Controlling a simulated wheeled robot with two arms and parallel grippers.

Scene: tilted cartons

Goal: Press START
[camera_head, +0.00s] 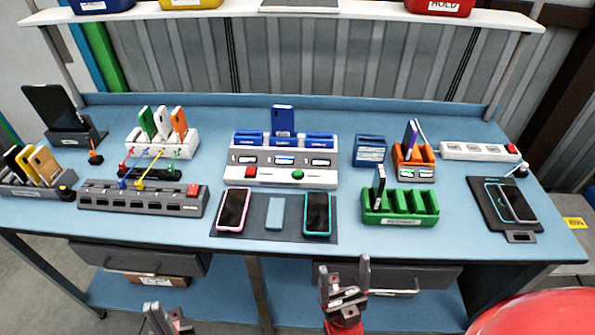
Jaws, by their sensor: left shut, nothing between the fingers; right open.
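A grey and white test station (270,158) stands at the middle of the blue bench, with three blue holders along its back. Any START lettering is too small to read. My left gripper (160,315) is shut and empty, low in front of the bench, left of the station and well apart from it. My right gripper (344,275) is open and empty, in front of the bench edge, below and right of the green button, touching nothing.
Phones lie on a dark mat (258,233) in front of the station. A green rack (400,208) stands to the right and a grey slotted strip (140,198) to the left. Drawers (140,262) hang under the bench. A shelf (230,10) runs above.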

